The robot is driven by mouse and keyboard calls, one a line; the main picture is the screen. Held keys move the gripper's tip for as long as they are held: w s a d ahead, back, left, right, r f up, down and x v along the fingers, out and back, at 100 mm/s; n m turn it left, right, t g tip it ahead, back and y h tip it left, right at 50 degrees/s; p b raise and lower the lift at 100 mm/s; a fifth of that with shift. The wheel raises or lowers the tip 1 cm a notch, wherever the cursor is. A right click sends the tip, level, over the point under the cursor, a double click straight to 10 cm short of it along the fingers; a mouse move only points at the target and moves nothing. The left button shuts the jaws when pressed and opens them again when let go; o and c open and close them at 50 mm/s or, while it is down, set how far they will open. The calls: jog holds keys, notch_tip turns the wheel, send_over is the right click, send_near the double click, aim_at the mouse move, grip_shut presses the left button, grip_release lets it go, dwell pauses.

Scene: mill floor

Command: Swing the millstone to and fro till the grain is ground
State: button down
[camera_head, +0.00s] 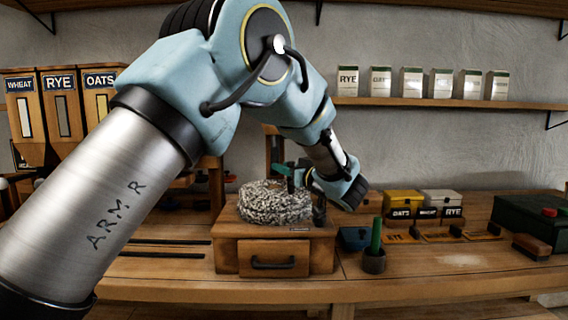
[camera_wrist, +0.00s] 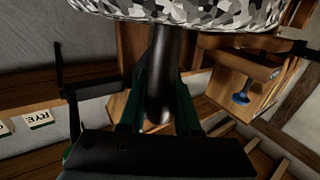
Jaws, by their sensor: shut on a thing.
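The millstone (camera_head: 268,204) is a round, speckled grey-and-white stone lying on a wooden mill box with a drawer (camera_head: 273,258), which is closed. In the wrist view the stone's speckled edge (camera_wrist: 200,12) fills the top. My gripper (camera_wrist: 162,100) has its green fingers on both sides of a dark upright handle (camera_wrist: 161,70) by the stone, and is shut on it. In the head view my arm reaches over from the left and my gripper is at the stone's right side. Its fingers are partly hidden there. No grain or flour is clearly visible at the stone.
Wheat, rye and oats bins (camera_head: 62,105) stand at the left. A dark cup with a green stick (camera_head: 374,260) stands right of the mill. Small yellow and white boxes (camera_head: 403,203) and a dark green case (camera_head: 530,222) lie farther right. A shelf (camera_head: 440,104) with packets runs above.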

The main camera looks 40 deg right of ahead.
jog(key=shift+r, duration=0.15)
jog(key=c, duration=0.6)
grip_release()
jog(key=s+a+b, duration=0.1)
jog(key=s+b, duration=0.1)
jog(key=s, duration=0.8)
jog(key=shift+s+a+b, duration=0.2)
jog(key=shift+s+b, duration=0.1)
